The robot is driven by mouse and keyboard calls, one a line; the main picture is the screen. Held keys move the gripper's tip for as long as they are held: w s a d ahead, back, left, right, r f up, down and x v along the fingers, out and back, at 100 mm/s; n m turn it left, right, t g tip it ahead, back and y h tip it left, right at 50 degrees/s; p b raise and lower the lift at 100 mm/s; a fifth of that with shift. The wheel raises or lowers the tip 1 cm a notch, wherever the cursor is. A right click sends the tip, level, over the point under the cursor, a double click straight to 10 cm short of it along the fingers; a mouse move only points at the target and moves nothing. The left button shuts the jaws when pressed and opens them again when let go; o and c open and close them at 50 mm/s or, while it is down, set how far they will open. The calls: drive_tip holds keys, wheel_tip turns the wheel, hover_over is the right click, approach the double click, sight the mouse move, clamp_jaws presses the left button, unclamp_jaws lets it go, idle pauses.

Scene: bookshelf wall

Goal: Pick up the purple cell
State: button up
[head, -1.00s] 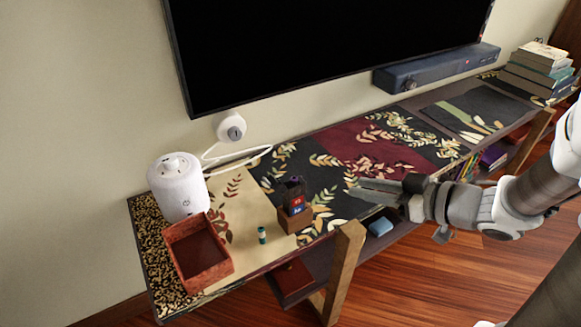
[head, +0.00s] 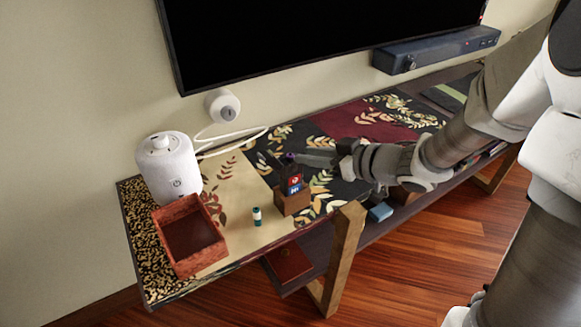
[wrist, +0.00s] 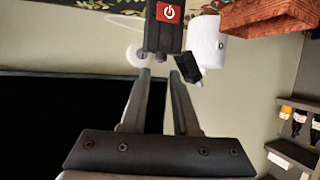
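The purple cell (head: 289,156) shows as a small purple end at the top of a dark holder (head: 293,172) on a wooden block (head: 292,202). In the wrist view a bit of the purple cell (wrist: 159,58) shows at the edge of the dark holder (wrist: 160,38), just beyond the fingertips and between their lines. Most of the cell is hidden. My gripper (head: 302,158) is at the holder's right side, near its top. In the wrist view my gripper (wrist: 160,73) is open with nothing between its fingers. I cannot tell whether a finger touches the cell.
A teal-and-white cell (head: 257,216) stands on the table left of the block. A reddish-brown tray (head: 168,250) and a white appliance (head: 168,170) are further left. The TV (head: 300,40) and a blue-grey bar (head: 435,50) are behind. The beige mat has free room.

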sight(290, 154)
drive_tip(key=b+x, duration=0.1)
drive_tip(key=x, duration=0.3)
drive_tip(key=shift+s+f+b, duration=0.15)
drive_tip(key=shift+f+b, duration=0.05)
drive_tip(key=shift+b, duration=0.15)
drive_tip(key=shift+d, duration=0.1)
clamp_jaws()
drive_tip(key=shift+r, duration=0.15)
